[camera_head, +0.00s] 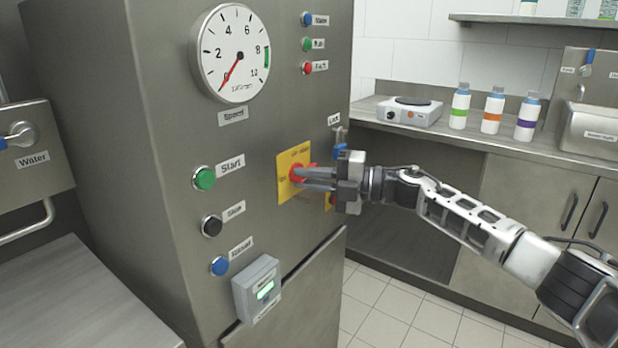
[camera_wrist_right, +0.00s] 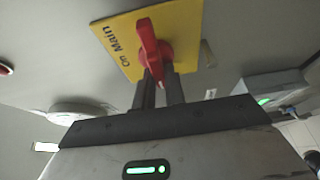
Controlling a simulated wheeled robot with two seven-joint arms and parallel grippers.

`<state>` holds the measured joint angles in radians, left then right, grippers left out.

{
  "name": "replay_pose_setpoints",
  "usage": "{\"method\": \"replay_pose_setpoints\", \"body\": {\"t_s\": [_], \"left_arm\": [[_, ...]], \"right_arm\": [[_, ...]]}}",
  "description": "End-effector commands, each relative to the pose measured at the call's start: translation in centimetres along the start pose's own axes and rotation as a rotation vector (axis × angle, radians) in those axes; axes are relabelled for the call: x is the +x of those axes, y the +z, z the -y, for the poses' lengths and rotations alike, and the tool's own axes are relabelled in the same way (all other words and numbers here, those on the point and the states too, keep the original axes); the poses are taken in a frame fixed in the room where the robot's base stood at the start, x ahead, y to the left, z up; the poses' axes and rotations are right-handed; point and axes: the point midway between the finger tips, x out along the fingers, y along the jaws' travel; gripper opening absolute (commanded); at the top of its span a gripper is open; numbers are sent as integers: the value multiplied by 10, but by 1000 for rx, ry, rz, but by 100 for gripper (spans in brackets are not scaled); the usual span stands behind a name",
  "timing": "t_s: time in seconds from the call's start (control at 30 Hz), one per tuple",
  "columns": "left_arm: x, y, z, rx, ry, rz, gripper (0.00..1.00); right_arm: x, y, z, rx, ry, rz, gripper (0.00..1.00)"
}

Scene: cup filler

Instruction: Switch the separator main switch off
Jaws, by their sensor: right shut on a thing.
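The main switch is a red rotary handle (camera_head: 296,173) on a yellow plate (camera_head: 287,160) on the front of the steel separator cabinet (camera_head: 150,120). My right gripper (camera_head: 303,178) comes in from the right and is shut on the red handle, hiding part of it in the head view. In the right wrist view the red handle (camera_wrist_right: 150,45) stands between and beyond the fingertips of the gripper (camera_wrist_right: 160,82). The yellow plate (camera_wrist_right: 120,28) there carries the words "On" and "Main" beside the handle. My left gripper is not in view.
A gauge (camera_head: 236,54) sits on the cabinet above green Start (camera_head: 204,178), black (camera_head: 212,225) and blue (camera_head: 220,266) buttons. A small display box (camera_head: 257,289) juts out below. A counter with bottles (camera_head: 460,106) and a hot plate (camera_head: 409,110) stands behind my right arm.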

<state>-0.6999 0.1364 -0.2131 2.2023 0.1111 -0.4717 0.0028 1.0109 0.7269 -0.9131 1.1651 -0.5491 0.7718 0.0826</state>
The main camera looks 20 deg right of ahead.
Motion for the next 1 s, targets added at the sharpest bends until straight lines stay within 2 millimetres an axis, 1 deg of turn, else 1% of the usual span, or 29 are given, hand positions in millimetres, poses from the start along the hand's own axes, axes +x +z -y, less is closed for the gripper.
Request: {"method": "replay_pose_setpoints", "body": {"t_s": [0.27,0.3,0.33,0.37,0.63,0.77,0.87,0.97,1.0], "left_arm": [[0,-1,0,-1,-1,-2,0],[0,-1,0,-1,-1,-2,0],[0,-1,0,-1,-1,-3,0],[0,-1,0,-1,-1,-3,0],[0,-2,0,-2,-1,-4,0],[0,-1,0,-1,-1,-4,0],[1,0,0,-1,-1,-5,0],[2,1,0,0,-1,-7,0],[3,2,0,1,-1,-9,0]], "right_arm": [[-1,0,2,-5,-5,-1,0],[-1,0,2,-5,-5,-1,20],[-1,0,2,-5,-5,-1,29],[0,0,2,-5,-5,0,34],[-1,0,1,-3,-2,0,34],[-9,0,2,-2,-3,1,34],[-25,1,2,-2,-4,3,34],[-47,1,3,-2,-5,4,34],[-58,1,3,-3,-5,3,34]]}}
